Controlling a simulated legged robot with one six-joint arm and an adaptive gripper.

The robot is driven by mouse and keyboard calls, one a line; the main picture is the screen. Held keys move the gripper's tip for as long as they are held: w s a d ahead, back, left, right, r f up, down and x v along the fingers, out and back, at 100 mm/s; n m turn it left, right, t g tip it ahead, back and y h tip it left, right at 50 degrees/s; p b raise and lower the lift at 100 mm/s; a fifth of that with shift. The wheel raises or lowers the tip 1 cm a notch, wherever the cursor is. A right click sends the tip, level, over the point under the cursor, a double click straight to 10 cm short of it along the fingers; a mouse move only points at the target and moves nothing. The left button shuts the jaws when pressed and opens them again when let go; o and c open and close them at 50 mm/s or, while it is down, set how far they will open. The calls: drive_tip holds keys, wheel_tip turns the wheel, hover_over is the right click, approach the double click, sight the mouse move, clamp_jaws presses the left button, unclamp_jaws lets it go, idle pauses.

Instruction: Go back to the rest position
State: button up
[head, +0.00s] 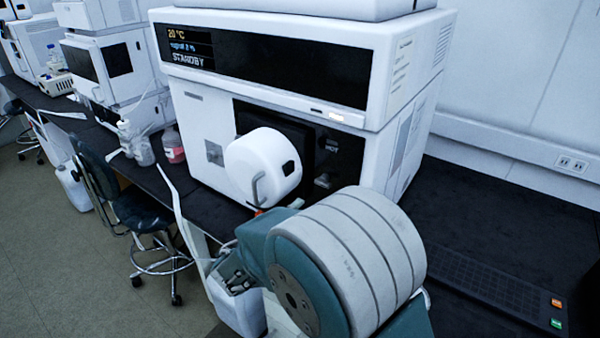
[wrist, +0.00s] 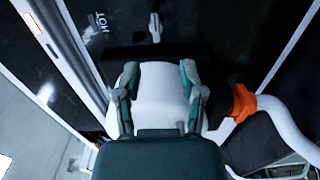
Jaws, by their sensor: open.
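My gripper (wrist: 159,76) shows in the wrist view with its two teal-and-grey fingers apart, so it is open. A smooth white shape (wrist: 160,88) shows between the fingers; I cannot tell what it is or whether they touch it. In the head view my teal and grey arm fills the lower middle, and my fingers cannot be made out there. The arm is in front of a white chromatography instrument (head: 270,28) whose display reads STANDBY. A white rounded cylinder (head: 262,165) is in front of its dark front panel. The word HOT (wrist: 101,22) on the panel shows near my gripper.
An orange part (wrist: 243,102) on a white tube is close to the right of my fingers. The dark bench (head: 500,220) is largely bare at right, with a black keypad (head: 490,295) on it. A chair (head: 125,205), bottles (head: 172,145) and more instruments are at left.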

drive_tip(key=s+d+r+m+g, duration=0.25)
drive_tip(key=s+d+g, duration=0.3)
drive_tip(key=d, duration=0.35)
drive_tip(key=s+d+r+m+g, duration=0.1)
drive_tip(key=s+d+m+g, duration=0.4)
drive_tip(key=d, duration=0.5)
drive_tip(key=s+r+m+t+y, duration=0.1)
drive_tip(key=s+r+m+y, duration=0.1)
drive_tip(key=s+y, duration=0.7)
drive_tip(key=s+a+m, duration=0.1)
drive_tip(key=s, duration=0.5)
drive_tip(key=shift+s+r+m+y, duration=0.3)
drive_tip(key=shift+m+y, duration=0.05)
drive_tip(key=shift+y, duration=0.05)
